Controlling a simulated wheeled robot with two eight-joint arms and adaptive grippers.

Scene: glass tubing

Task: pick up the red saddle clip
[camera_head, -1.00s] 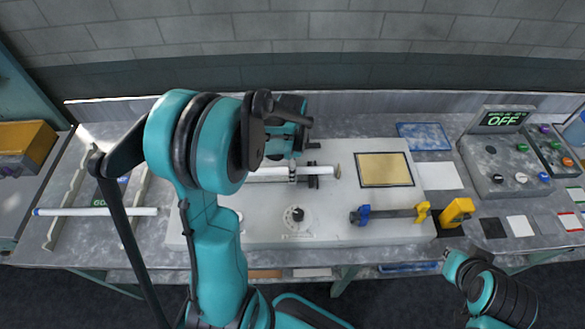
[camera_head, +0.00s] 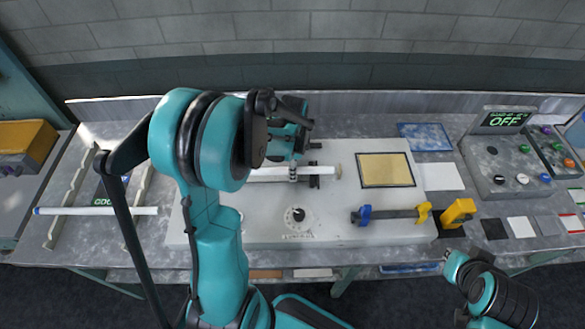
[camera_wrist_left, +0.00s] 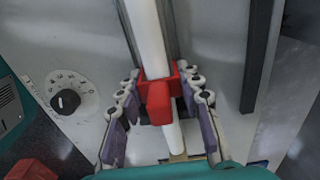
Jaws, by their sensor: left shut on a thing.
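The red saddle clip (camera_wrist_left: 160,95) sits across a white glass tube (camera_wrist_left: 148,40) in the left wrist view. My left gripper (camera_wrist_left: 162,80) has a finger on each side of the clip and is shut on it. In the head view my left gripper (camera_head: 293,172) is low over the tube (camera_head: 270,174) on the pale board (camera_head: 255,226). My arm and gripper hide the clip there. At the lower right only links of my right arm show; I cannot make out its gripper.
A dial (camera_head: 298,215) is in front of the tube. A clamp bar with blue and yellow ends (camera_head: 390,214) and a tan pad (camera_head: 386,169) are to the right. A control box reading OFF (camera_head: 500,155) stands farther right. Another tube (camera_head: 95,211) lies on a rack at left.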

